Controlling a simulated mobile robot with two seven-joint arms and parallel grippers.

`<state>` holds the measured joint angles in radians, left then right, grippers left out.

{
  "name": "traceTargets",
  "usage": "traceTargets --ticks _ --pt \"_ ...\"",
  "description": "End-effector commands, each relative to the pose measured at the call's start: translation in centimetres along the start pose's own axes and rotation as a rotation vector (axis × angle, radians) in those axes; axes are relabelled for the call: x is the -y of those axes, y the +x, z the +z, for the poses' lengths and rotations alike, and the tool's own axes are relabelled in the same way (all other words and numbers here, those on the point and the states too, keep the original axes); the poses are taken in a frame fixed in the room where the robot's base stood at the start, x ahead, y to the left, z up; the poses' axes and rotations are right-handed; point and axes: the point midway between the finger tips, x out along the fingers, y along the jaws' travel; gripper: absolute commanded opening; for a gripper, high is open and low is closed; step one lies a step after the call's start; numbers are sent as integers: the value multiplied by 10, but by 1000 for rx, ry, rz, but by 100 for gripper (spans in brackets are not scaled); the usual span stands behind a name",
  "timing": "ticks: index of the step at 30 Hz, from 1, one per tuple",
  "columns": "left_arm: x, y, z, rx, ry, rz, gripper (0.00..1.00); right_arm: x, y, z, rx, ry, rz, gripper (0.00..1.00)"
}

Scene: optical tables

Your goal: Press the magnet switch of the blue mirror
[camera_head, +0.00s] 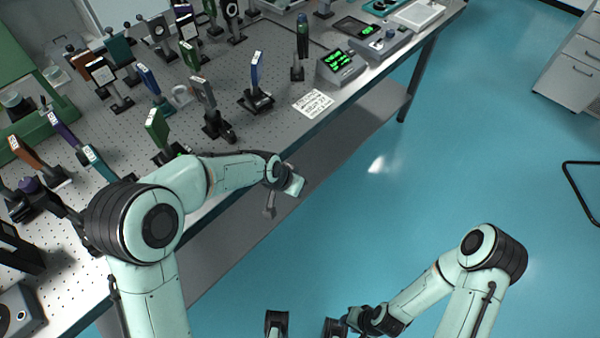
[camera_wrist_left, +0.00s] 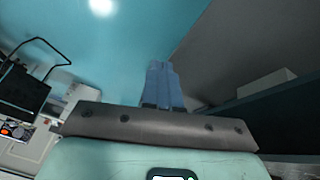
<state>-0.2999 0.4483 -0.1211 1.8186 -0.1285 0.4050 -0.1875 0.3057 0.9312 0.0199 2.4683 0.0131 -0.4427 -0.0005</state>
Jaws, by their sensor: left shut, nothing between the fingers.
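A blue mirror (camera_head: 255,72) stands upright near the front edge of the optical table, on a black mount (camera_head: 257,101). A second blue-backed optic (camera_head: 148,80) stands farther left, so color alone does not settle which one is meant. I cannot make out a magnet switch at this size. My left gripper (camera_head: 269,208) hangs off the table's front edge, nearer the camera than the blue mirror and apart from it. In the left wrist view its fingers (camera_wrist_left: 162,86) are together and empty. My right arm is low at the right; its finger state is unclear.
The perforated table (camera_head: 185,125) is crowded with upright optics, including a green one (camera_head: 157,130) and a grey one (camera_head: 203,95). A paper label (camera_head: 313,103) and a box with green displays (camera_head: 341,66) lie right of the blue mirror. The blue floor at right is mostly open.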

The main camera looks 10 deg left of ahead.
Motion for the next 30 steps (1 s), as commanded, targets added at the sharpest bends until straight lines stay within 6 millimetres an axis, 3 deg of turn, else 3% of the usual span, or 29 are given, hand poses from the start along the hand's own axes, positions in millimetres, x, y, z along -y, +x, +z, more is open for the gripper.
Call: traceTargets --ticks 9,30 --pt "5 22 24 28 -44 5 0 0 1 0 0 0 0 34" --pt "7 27 30 37 -55 6 0 0 0 0 1 0 0 34"
